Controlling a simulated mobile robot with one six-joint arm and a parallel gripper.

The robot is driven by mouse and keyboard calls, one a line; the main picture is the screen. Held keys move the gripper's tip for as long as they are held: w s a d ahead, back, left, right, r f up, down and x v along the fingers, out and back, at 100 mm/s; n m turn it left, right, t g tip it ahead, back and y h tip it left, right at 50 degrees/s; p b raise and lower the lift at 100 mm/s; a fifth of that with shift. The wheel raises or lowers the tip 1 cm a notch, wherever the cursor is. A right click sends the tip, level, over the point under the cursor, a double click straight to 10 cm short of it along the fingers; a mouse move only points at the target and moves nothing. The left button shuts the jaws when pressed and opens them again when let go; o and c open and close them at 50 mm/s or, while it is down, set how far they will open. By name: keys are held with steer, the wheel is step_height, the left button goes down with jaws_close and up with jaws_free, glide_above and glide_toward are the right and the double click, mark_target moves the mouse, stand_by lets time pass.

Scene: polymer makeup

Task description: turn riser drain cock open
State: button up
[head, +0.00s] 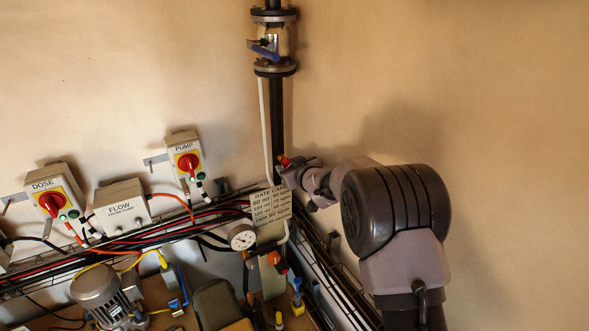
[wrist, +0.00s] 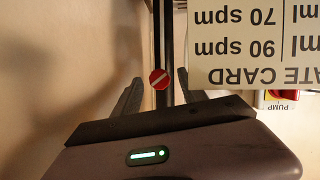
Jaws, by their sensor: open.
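The riser (head: 276,125) is a black vertical pipe on the wall. A small red part (head: 284,160), which looks like the drain cock, sits on it beside my gripper (head: 297,176). In the wrist view the cock shows end-on as a red disc (wrist: 159,79) with a slanted pale bar, in front of the dark pipe. My gripper (wrist: 175,92) is open, with one dark finger to each side of the disc. The right finger is partly hidden by the card. No contact with the cock shows, and its depth between the fingers is unclear.
A rate card (head: 270,207) hangs close below my gripper and covers the upper right of the wrist view (wrist: 255,45). A gauge (head: 242,237), cable trays and a pump motor (head: 100,287) lie below. A blue-levered valve (head: 264,50) is higher up. The right wall is bare.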

steer(key=b+v, duration=0.2)
steer(key=v, duration=1.5)
steer(key=shift+n+g+y, duration=0.6)
steer(key=shift+n+y, duration=0.2)
steer(key=p+x, duration=0.1)
steer(key=x, duration=0.4)
steer(key=w+d+p+x, duration=0.1)
steer(key=x, duration=0.5)
steer(key=d+p+x, duration=0.1)
steer(key=x, duration=0.5)
steer(key=shift+w+p, duration=0.4)
steer(key=shift+w, duration=0.05)
